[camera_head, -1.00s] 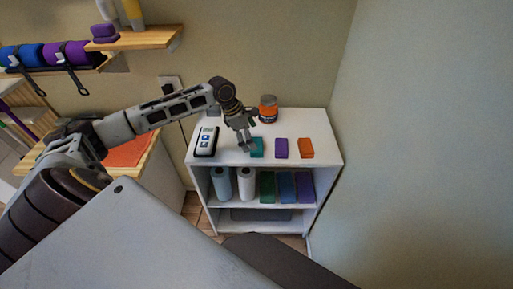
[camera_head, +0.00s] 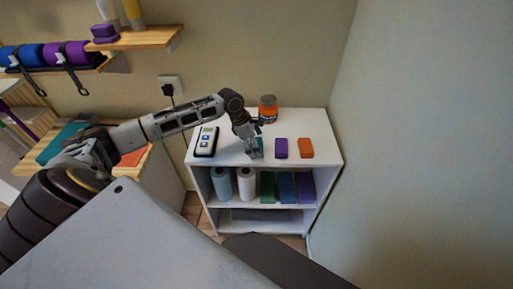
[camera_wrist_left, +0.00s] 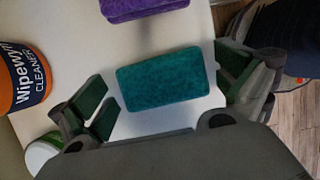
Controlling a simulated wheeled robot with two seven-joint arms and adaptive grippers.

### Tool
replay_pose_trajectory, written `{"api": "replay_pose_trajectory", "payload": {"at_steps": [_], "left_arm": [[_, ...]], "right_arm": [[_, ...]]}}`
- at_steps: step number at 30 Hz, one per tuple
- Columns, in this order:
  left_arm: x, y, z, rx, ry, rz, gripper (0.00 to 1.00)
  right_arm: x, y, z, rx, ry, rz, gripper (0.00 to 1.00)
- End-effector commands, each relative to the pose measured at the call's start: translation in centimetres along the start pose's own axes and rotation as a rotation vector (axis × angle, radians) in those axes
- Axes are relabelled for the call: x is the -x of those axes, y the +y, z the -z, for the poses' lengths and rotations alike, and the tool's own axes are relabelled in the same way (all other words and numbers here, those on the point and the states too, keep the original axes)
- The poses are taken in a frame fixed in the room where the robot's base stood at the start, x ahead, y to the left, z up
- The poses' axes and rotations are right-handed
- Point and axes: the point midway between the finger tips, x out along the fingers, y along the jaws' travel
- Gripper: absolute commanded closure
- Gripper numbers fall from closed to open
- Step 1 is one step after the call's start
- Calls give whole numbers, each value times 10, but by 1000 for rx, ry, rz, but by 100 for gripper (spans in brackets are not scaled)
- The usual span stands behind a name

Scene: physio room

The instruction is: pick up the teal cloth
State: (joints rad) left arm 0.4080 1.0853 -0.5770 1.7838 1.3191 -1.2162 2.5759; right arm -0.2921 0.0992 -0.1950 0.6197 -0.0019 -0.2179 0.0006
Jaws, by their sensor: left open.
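The teal cloth (camera_wrist_left: 163,79) is a small flat block with rounded corners. It lies on the white shelf unit's top (camera_head: 229,152). In the left wrist view it sits between the two spread fingers of my left gripper (camera_wrist_left: 165,92), with a gap on each side. In the head view the same gripper (camera_head: 254,153) points down over the teal cloth (camera_head: 259,145), hiding part of it. My left gripper is open and holds nothing. My right gripper is not seen.
A purple cloth (camera_head: 281,148) and an orange cloth (camera_head: 306,148) lie to the right. An orange tub (camera_head: 268,108) labelled cleaner stands behind. Rolls and coloured blocks fill the shelf below. A wall closes off the right side.

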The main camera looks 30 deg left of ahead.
Motion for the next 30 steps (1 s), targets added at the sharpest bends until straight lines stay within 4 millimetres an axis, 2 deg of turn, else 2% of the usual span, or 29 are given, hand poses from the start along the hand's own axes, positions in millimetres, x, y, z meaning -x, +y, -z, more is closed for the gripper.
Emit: {"api": "replay_pose_trajectory", "payload": {"at_steps": [16, 25, 30], "left_arm": [[-3, 0, 0, 0, 1, 0, 1], [-3, 0, 0, 1, 1, 0, 39], [-3, 0, 0, 0, 1, 0, 39]], "right_arm": [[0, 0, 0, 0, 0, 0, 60], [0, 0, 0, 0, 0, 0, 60], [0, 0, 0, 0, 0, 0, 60]]}}
